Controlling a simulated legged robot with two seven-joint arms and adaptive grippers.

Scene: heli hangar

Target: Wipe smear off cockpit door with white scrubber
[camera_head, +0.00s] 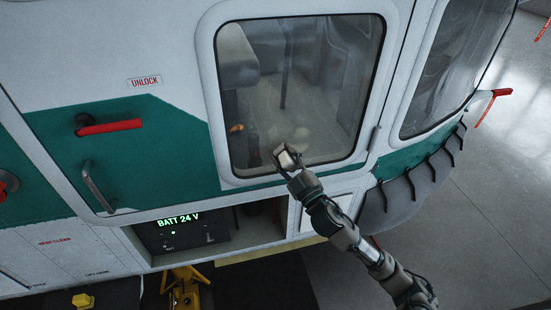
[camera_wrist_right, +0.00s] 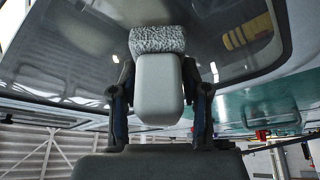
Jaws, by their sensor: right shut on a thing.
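The cockpit door (camera_head: 170,115) is white and green with a large window (camera_head: 262,95). My right gripper (camera_head: 287,160) is at the lower middle of this window. It is shut on the white scrubber (camera_head: 290,157), which shows large in the right wrist view (camera_wrist_right: 157,85) as a smooth pale block with a rough grey pad on top. The pad is at or very near the glass; I cannot tell whether it touches. A faint pale smudge (camera_head: 302,133) shows on the glass just above the gripper; it may be the smear. My left gripper is not in view.
A red handle (camera_head: 110,127) and a grey grab handle (camera_head: 97,186) stick out from the door at left. Below is an open bay with a "BATT 24 V" display (camera_head: 178,220). A yellow jack (camera_head: 185,287) stands on the floor. The floor at right is clear.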

